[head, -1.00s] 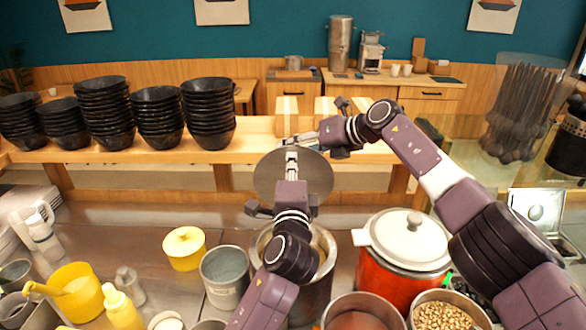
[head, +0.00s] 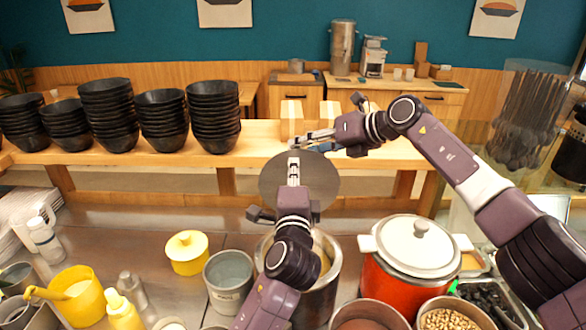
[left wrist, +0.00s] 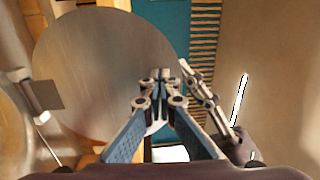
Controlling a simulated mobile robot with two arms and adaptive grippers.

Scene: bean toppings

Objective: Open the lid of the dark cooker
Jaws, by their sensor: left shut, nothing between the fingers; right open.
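The dark cooker (head: 327,287) is a grey metal pot at the middle front of the counter, partly hidden by my left arm. Its round grey lid (head: 325,183) stands raised, nearly upright, behind the pot's mouth. The lid also fills the upper left of the left wrist view (left wrist: 85,75). My left gripper (head: 294,164) is shut and empty in front of the lid; contact cannot be told. In the left wrist view its fingertips (left wrist: 160,77) overlap the lid's edge. My right gripper (head: 306,140) is open and empty, pointing left near the lid's top edge.
A red cooker (head: 388,287) with a closed white lid (head: 415,245) stands right of the dark cooker. A grey pot (head: 229,287) and yellow lidded pot (head: 187,256) stand left. Stacked black bowls (head: 212,118) line the wooden shelf (head: 150,180) behind.

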